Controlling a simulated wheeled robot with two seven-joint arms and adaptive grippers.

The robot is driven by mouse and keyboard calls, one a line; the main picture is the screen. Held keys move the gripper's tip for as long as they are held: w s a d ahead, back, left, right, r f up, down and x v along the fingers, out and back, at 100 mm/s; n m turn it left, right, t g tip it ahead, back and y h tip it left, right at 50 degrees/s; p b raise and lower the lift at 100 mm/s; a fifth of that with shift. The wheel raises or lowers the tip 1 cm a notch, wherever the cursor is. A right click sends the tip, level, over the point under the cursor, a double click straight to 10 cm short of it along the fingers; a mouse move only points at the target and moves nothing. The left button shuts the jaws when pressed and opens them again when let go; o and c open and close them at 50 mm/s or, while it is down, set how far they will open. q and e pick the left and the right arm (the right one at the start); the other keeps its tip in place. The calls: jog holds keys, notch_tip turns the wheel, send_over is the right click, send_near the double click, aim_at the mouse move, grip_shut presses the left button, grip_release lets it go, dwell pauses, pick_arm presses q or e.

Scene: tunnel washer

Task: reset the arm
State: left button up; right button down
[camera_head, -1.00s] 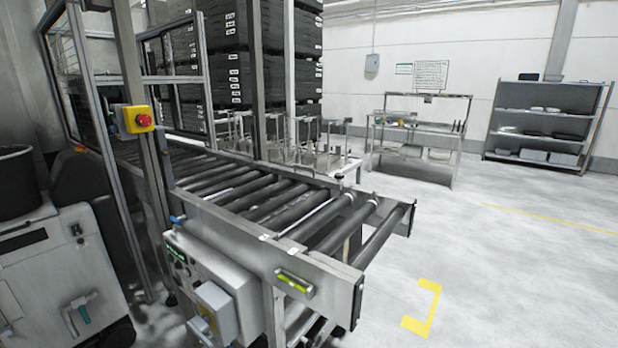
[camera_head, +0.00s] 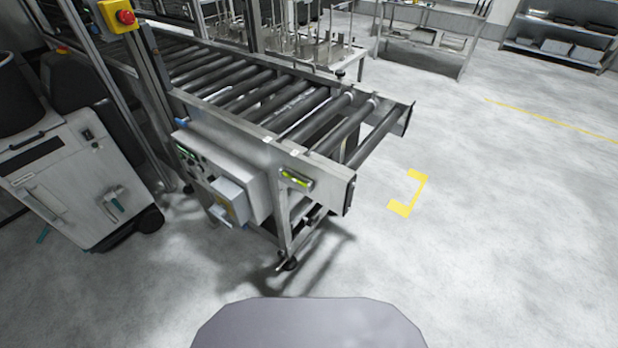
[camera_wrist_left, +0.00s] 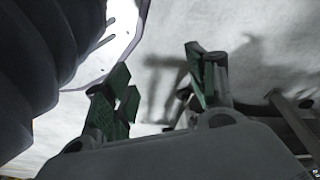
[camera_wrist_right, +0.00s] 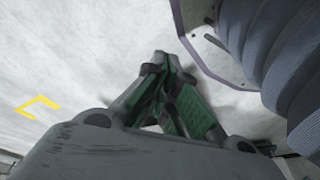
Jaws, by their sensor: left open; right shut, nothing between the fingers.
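My left gripper (camera_wrist_left: 160,88) shows in the left wrist view with its green-padded fingers spread apart and nothing between them. My right gripper (camera_wrist_right: 160,65) shows in the right wrist view with its fingertips together and nothing held. Both hang over the pale floor, close to ribbed dark parts of my own body. Neither arm nor gripper shows in the head view, where a grey part of my own body is at the bottom centre.
A roller conveyor (camera_head: 262,138) with a control box (camera_head: 228,197) on its side stands ahead. A grey machine (camera_head: 70,185) is at the left. A bench (camera_head: 432,40) and shelf unit (camera_head: 560,52) are at the back right. The floor (camera_head: 500,230) at right is clear around a yellow mark (camera_head: 408,195).

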pick_arm(q)
jog(key=s+a+r+p, duration=0.2)
jog(key=s+a+p, duration=0.1)
jog(key=s+p, duration=0.5)
jog(key=s+a+r+g+y+p, duration=0.1)
jog(key=s+a+r+p, duration=0.1)
jog(key=s+p, duration=0.6)
jog(key=shift+s+a+g+p, duration=0.3)
jog(key=shift+s+a, duration=0.05)
jog(key=shift+a, duration=0.25)
pick_arm(e)
jog(key=s+d+r, duration=0.2)
jog(key=s+d, duration=0.1)
jog(key=s, duration=0.5)
jog(key=s+d+r+g+h, duration=0.1)
jog(key=s+d+r, duration=0.1)
jog(key=s, duration=0.6)
jog(key=shift+s+d+g, duration=0.3)
jog(key=shift+s+d, duration=0.05)
jog(key=shift+d, duration=0.25)
pick_arm(q)
jog(key=shift+f+b, duration=2.3)
jog(key=shift+b, duration=0.1)
pick_arm(e)
jog(key=shift+f, duration=2.3)
